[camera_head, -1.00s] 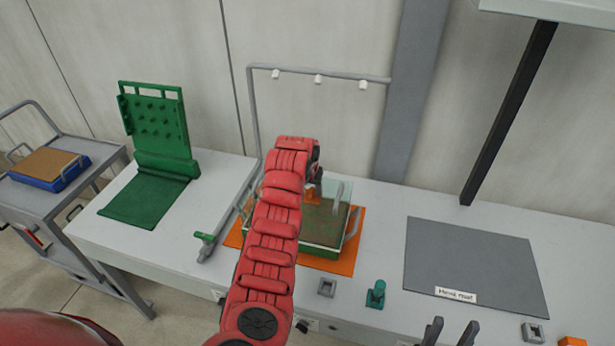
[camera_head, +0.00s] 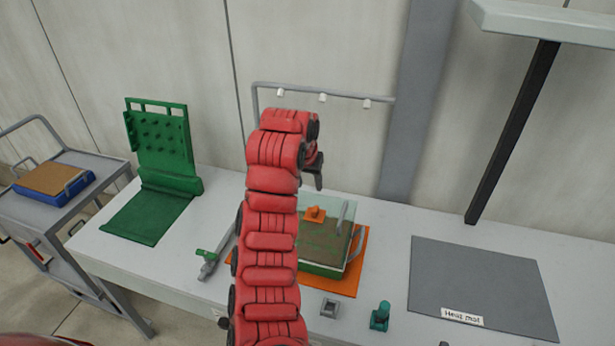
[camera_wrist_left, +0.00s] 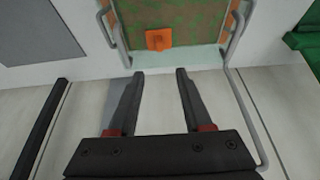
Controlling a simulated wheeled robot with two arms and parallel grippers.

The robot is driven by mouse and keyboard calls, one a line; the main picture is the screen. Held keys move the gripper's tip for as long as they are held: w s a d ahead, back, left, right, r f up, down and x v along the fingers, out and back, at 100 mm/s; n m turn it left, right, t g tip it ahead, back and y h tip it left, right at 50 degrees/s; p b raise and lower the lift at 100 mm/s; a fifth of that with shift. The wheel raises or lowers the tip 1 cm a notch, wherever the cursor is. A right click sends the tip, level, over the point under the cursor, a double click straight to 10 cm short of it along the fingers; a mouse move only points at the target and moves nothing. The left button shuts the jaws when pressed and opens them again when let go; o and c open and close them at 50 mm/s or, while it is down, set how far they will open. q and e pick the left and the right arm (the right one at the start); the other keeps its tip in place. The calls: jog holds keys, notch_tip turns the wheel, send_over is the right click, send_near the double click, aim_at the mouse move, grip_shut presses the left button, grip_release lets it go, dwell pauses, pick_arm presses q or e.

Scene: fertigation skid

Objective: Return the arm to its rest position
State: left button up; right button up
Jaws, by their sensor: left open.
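My left arm reaches up over the bench in the head view. Its left gripper (camera_head: 314,178) is raised above and behind the glass-lidded tray (camera_head: 322,268). In the left wrist view the two dark fingers of this gripper (camera_wrist_left: 158,75) are apart, with nothing between them. Beyond the fingertips the tray's orange knob (camera_wrist_left: 159,39) shows, clear of them. The tray holds a green and brown surface and stands on an orange mat (camera_head: 345,283). My arm hides the left part of the tray. My right gripper is not clearly in view.
A grey pipe frame with several nozzles (camera_head: 323,97) stands behind the tray. A green pegboard stand (camera_head: 160,140) is at left, a valve pipe (camera_head: 207,268) beside my arm. A grey mat (camera_head: 482,280) and a black post (camera_head: 510,135) are at right. A cart (camera_head: 100,190) stands far left.

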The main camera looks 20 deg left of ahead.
pick_arm(q)
jog(key=shift+s+r, duration=0.3)
jog(key=shift+r, duration=0.25)
